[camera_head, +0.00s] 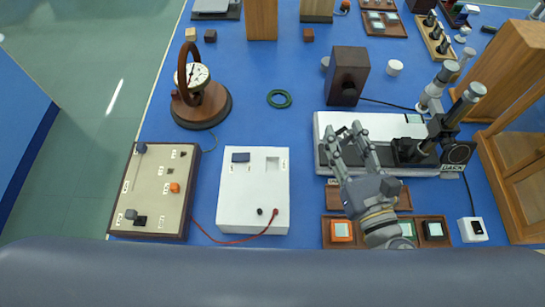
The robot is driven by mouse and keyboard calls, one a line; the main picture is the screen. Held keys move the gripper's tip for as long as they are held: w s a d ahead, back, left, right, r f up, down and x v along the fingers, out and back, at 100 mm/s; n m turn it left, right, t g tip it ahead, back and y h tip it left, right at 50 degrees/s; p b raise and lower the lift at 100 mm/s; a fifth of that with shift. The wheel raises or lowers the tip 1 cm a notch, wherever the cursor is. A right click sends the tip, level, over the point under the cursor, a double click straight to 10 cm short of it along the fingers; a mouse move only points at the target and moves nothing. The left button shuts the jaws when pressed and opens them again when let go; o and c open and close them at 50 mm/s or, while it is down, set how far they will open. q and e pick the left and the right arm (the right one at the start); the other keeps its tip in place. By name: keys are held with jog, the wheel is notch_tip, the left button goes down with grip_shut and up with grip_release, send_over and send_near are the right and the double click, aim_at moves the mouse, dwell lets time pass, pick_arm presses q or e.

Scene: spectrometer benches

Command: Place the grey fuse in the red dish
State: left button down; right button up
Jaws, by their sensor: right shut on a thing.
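My right gripper (346,137) reaches in from the lower right, over the white-based instrument. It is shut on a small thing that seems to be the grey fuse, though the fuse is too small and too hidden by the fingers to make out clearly. In the wooden tray at the front right, an orange-red square piece with a pale middle (341,231) is the nearest match to a red dish; I cannot tell for sure. It lies in front of my right gripper and apart from it. My left gripper is not in view.
A white box (253,205) with a red lead and a beige panel (152,200) stand at the front left. A round dial instrument (200,100) is behind them. A dark block (348,75) and a wooden cabinet (510,185) flank the instrument (325,123).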

jog(key=w+a+n+g+y, duration=0.1)
jog(key=a+n+g+y, duration=0.15)
jog(key=a+y, duration=0.2)
jog(key=n+g+y, duration=0.8)
send_over(278, 170)
jog(key=shift+f, duration=0.5)
notch_tip(278, 170, down, 10)
jog(key=shift+r+b, duration=0.15)
jog(key=shift+b, duration=0.15)
dwell(0.4)
jog(key=shift+f+b, duration=0.25)
jog(key=shift+b, duration=0.1)
jog(key=o, duration=1)
jog(key=shift+r, duration=0.15)
